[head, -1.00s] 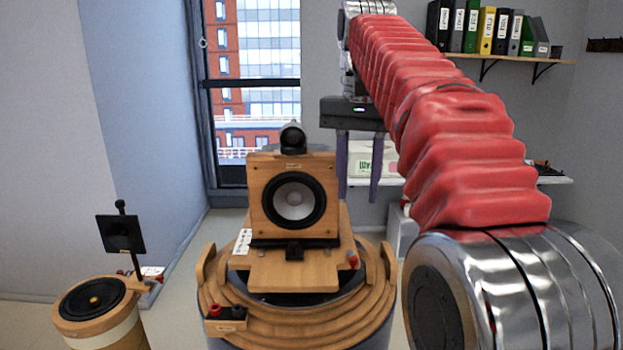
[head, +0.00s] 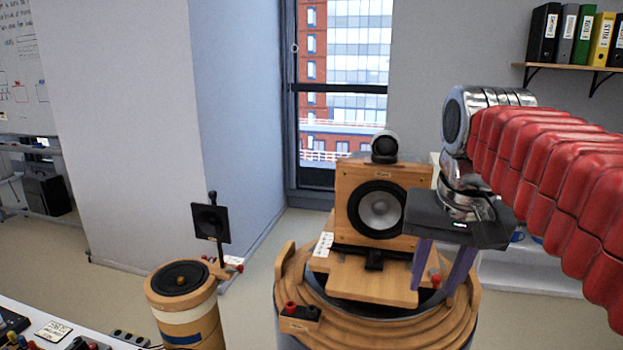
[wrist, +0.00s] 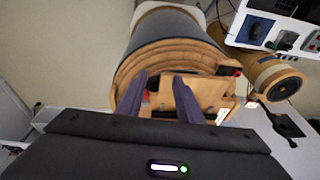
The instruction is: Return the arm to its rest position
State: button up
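My gripper (head: 432,290) hangs below a dark wrist box at the right of the head view, with two purple fingers pointing down. The fingers are apart, with nothing held between them. In the wrist view my gripper (wrist: 159,76) also shows a clear gap. My red-sleeved arm runs in from the right edge. The wooden speaker (head: 380,208) stands upright on a round stepped wooden turntable (head: 400,335). My gripper is in front of the speaker's right side in the picture, covering part of it. I cannot tell how far the fingers are from the wood.
A wooden drum stand (head: 183,305) with a black plate on a rod stands left of the turntable. A bench with small parts (head: 70,335) fills the lower left corner. A shelf of binders (head: 580,66) is at upper right. Open floor (head: 120,270) lies at left.

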jog(key=s+a+f+n+t, duration=0.1)
jog(key=s+f, duration=0.4)
jog(key=f, duration=0.3)
jog(key=s+a+f+n+t, duration=0.1)
jog(key=s+a+f+n, duration=0.1)
jog(key=s+f, duration=0.3)
notch_tip(320, 180, down, 4)
jog(key=shift+r+t, duration=0.25)
jog(key=shift+t, duration=0.15)
